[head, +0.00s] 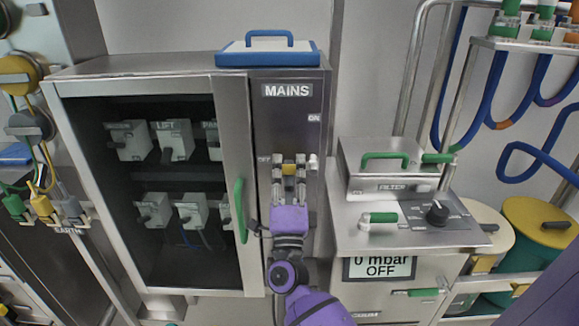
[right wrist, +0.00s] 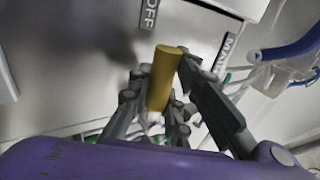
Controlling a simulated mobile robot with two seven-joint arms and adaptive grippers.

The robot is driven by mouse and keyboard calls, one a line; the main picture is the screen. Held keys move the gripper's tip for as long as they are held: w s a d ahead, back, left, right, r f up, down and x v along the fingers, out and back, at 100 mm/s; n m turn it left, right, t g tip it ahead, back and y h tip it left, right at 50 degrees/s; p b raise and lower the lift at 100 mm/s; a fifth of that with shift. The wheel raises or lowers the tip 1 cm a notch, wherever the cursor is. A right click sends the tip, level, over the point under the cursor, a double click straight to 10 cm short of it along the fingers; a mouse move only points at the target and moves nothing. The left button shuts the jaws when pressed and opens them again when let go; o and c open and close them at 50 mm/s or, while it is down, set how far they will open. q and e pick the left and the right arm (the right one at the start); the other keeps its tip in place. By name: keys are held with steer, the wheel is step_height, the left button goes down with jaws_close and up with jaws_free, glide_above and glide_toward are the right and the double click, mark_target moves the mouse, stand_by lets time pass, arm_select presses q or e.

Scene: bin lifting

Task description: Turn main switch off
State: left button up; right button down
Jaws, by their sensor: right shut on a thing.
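The main switch is on the grey panel under the MAINS label (head: 287,90). Its yellow handle (right wrist: 163,78) shows in the right wrist view between my gripper's fingers. In the head view only a small yellow patch (head: 289,169) of it shows. My right gripper (head: 289,168) is shut on this handle. An ON label (head: 314,117) is above and to the right of the gripper; an OFF label (head: 263,160) is just left of it. The OFF label also shows in the right wrist view (right wrist: 149,14). The gripper hides the switch's base. My left gripper is not in view.
A green door handle (head: 240,210) stands close to the left of my purple right wrist. Left of it is an open cabinet with several grey switches. A blue-and-white lidded box (head: 268,50) lies on top. A steel FILTER unit (head: 392,184) stands to the right.

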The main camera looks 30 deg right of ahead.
steer(key=shift+f, duration=0.3)
steer(key=c, duration=1.9)
jaws_free()
steer(key=shift+o, duration=0.2)
steer(key=shift+r, duration=0.1)
steer(key=v, duration=1.2)
